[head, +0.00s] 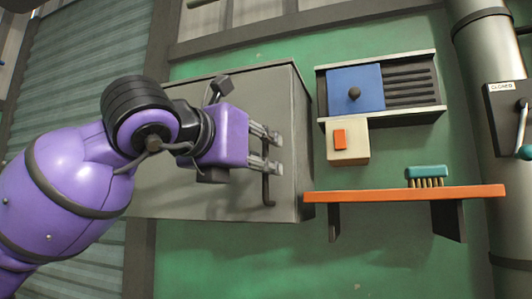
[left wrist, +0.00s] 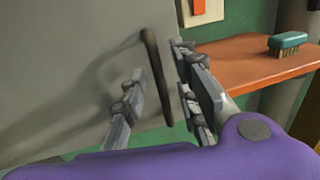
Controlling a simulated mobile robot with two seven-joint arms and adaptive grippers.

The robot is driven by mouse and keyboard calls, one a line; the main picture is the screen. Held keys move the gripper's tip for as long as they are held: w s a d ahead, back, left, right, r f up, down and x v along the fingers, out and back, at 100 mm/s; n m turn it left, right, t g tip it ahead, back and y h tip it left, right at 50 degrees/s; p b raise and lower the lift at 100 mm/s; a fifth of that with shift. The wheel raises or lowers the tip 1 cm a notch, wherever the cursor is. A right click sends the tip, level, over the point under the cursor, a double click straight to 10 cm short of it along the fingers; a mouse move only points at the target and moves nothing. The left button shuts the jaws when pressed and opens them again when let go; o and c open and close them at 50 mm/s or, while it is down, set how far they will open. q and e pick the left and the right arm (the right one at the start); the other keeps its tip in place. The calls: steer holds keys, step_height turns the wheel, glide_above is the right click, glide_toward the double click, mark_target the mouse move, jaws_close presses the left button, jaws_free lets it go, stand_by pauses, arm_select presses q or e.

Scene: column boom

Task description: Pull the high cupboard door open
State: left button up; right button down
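The grey high cupboard (head: 285,100) hangs on the green wall, its door (head: 200,205) looking shut. A dark upright bar handle (head: 267,190) sits near the door's right edge. My left gripper (head: 275,151) is in front of the door at the handle, with its upper part hidden behind the fingers. In the left wrist view the handle (left wrist: 157,80) appears between the two spread fingers of the gripper (left wrist: 161,62), with gaps at both sides. Whether a finger touches the door cannot be told. My right gripper is not in view.
An orange shelf (head: 380,195) with a teal brush (head: 427,172) juts out right of the cupboard. Above it are a cream box with an orange switch (head: 347,155) and a blue sliding panel (head: 340,80). A grey column (head: 490,150) with a lever stands at far right.

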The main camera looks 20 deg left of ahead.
arm_select(q)
steer(key=shift+x, duration=1)
steer(key=shift+c, duration=0.5)
jaws_close()
